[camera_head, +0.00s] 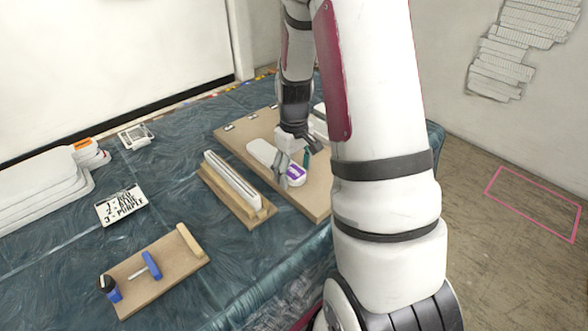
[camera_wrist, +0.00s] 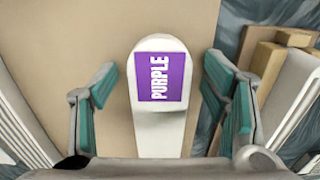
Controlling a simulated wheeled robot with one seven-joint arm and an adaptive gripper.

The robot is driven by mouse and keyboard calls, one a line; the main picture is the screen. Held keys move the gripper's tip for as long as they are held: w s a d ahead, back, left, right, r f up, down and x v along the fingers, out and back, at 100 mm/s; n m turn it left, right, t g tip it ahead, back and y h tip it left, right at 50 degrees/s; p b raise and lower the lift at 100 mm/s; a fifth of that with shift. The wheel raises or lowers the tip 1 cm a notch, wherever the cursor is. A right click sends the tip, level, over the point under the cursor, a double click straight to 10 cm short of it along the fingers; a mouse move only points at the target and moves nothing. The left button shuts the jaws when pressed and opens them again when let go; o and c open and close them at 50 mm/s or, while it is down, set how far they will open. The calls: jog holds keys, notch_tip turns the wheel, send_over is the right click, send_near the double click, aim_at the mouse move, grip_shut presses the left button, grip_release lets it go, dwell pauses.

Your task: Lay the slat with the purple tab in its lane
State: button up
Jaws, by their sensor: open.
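The white slat (camera_head: 262,152) has a rounded end with a purple tab (camera_head: 296,174) and lies on the tan board (camera_head: 228,134). My arm hides the right part of the board. I cannot make out lane edges on the board.
A wooden holder (camera_head: 213,181) with upright white slats stands left of the board. A small board (camera_head: 128,305) with blue-handled tools lies in front. White stacked pieces (camera_head: 40,185) are at far left. Blue cloth between them is clear.

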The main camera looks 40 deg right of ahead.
notch_tip(320, 180, up, 12)
jog(key=p, duration=0.1)
jog(key=s+a+r+t, duration=0.1)
jog(key=s+a+r, duration=0.7)
jog(key=a+r, duration=0.35)
jog(key=s+a+t, duration=0.1)
jog(key=s+a, duration=0.7)
jog(key=s, duration=0.6)
jog(key=shift+s+a+r+t, duration=0.15)
jog(key=shift+s+r+t, duration=0.15)
jog(key=shift+t, duration=0.1)
notch_tip(320, 180, up, 7)
jog(key=t+p, duration=0.1)
jog(key=p, duration=0.4)
jog(key=shift+p, duration=0.4)
